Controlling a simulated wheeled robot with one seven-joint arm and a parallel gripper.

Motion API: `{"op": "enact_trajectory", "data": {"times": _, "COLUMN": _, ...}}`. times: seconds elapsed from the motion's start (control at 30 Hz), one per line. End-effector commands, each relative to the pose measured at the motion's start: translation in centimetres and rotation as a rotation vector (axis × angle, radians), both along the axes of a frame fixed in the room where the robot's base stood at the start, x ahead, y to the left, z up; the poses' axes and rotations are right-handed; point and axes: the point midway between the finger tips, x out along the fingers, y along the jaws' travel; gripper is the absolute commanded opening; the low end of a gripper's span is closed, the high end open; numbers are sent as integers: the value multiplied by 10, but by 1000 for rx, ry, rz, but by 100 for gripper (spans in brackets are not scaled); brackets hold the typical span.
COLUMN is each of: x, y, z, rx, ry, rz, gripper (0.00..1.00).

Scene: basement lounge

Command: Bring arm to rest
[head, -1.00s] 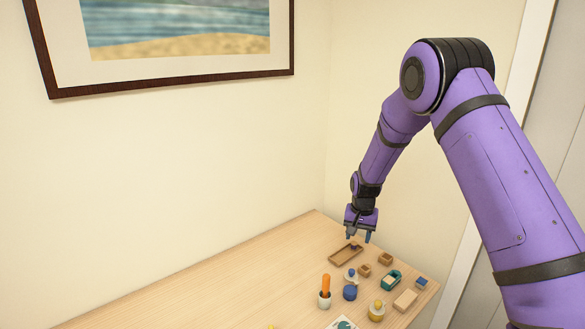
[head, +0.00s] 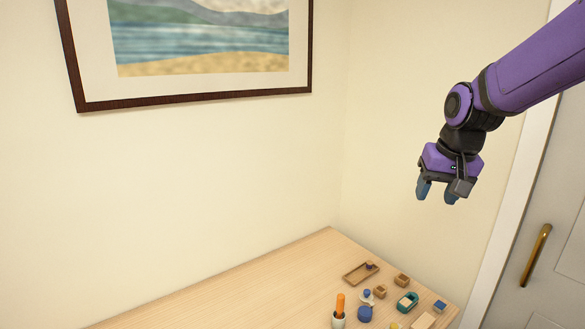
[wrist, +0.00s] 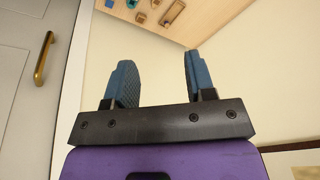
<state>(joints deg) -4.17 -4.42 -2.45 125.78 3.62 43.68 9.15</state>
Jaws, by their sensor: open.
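My gripper (head: 438,190) is raised high above the right end of the table, in front of the wall. Its two blue fingers are apart with nothing between them. In the wrist view, the open fingers (wrist: 157,82) show against the pale wall, with the table beyond them. My purple arm reaches in from the upper right of the head view.
The wooden table (head: 250,290) holds a brown tray (head: 358,274), a cup with an orange stick (head: 340,304), a teal holder (head: 407,302) and several small items. A door with a brass handle (head: 536,255) is at right. A framed picture (head: 190,102) hangs on the wall.

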Motion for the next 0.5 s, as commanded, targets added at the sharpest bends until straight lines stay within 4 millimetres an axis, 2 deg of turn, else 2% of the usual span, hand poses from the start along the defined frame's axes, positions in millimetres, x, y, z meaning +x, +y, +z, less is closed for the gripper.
{"op": "enact_trajectory", "data": {"times": 0.03, "x": -15, "y": -2, "z": 10, "rx": -2, "ry": -18, "rz": 9, "gripper": 50}}
{"op": "enact_trajectory", "data": {"times": 0.2, "x": -64, "y": -7, "z": 33, "rx": -18, "ry": -61, "rz": 42, "gripper": 50}}
{"op": "enact_trajectory", "data": {"times": 0.5, "x": -149, "y": -14, "z": 53, "rx": -58, "ry": -138, "rz": 96, "gripper": 50}}
